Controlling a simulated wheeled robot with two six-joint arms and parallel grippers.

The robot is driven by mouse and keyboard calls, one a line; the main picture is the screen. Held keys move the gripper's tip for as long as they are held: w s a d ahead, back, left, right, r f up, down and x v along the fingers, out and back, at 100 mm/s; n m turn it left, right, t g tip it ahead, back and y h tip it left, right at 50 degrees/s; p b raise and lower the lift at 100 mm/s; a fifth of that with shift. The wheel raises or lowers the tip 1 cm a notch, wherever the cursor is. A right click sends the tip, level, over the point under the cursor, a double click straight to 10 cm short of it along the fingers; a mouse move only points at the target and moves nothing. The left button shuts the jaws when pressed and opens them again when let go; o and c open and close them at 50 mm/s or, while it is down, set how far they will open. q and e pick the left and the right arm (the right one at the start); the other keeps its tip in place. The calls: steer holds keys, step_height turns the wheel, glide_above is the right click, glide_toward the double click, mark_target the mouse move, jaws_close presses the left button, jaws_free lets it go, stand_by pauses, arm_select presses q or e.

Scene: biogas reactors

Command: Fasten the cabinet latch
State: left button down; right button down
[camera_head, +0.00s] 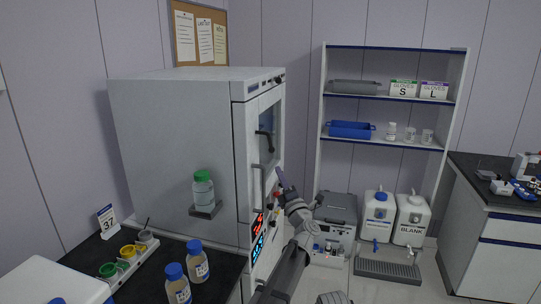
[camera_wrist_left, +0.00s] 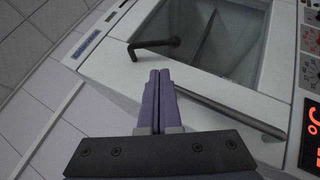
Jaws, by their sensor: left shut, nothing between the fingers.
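The cabinet (camera_head: 180,150) is a tall grey box with a glazed door on its right-hand face. Its latch (camera_head: 266,138) is a black bent lever by the window; it also shows in the left wrist view (camera_wrist_left: 152,44), beyond my fingertips. The door looks closed against the frame. My right gripper is not in view.
A long bar handle (camera_wrist_left: 232,112) crosses the door below the window. A control panel with red digits (camera_wrist_left: 311,135) is beside it. A bottle with a green cap (camera_head: 203,189) is on a small shelf on the cabinet's side. Bottles (camera_head: 198,264) stand on the dark bench; shelving (camera_head: 395,98) is behind.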

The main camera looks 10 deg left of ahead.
arm_select(q)
steer(key=shift+w, duration=0.1)
steer(key=p+x, duration=0.4)
steer(key=x, duration=0.6)
stand_by(0.4)
steer(key=shift+w+n+b, duration=0.2)
steer(key=shift+n+b, duration=0.1)
steer(key=shift+b, duration=0.05)
